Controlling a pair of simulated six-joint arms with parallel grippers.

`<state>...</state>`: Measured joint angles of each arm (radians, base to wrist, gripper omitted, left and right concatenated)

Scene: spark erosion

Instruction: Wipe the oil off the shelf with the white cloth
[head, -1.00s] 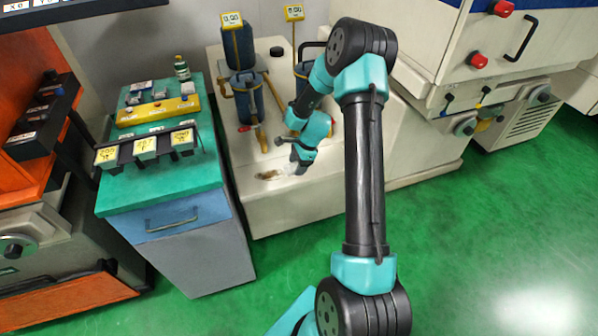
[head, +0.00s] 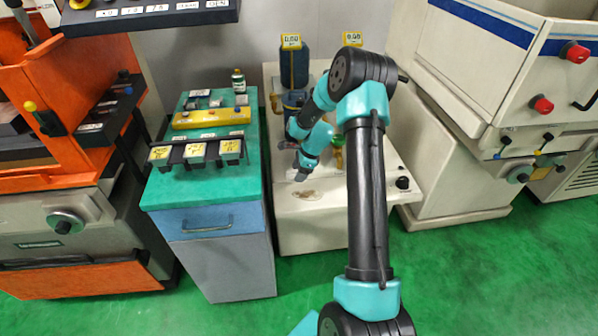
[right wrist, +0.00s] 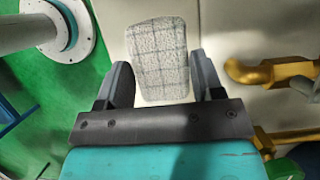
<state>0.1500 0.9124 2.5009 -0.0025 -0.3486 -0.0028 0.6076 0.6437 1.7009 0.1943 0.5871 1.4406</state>
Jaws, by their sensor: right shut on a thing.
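The white cloth (right wrist: 160,55), with a thin grey check, sits between the fingers of my right gripper (right wrist: 166,85) in the right wrist view. It reaches out beyond the fingertips. In the head view my right gripper (head: 302,172) points down over the cream shelf (head: 338,205), just behind a brownish oil patch (head: 306,195). The cloth is small and mostly hidden there, and I cannot tell whether it touches the shelf. The oil patch is not clear in the wrist view. My left gripper is not in view.
Blue canisters (head: 294,68) with yellow tags stand at the back of the shelf. Brass pipes (right wrist: 275,72) lie to the right in the wrist view. A teal-topped cabinet (head: 205,187) stands close left. A white machine (head: 460,90) stands right. The shelf's front is clear.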

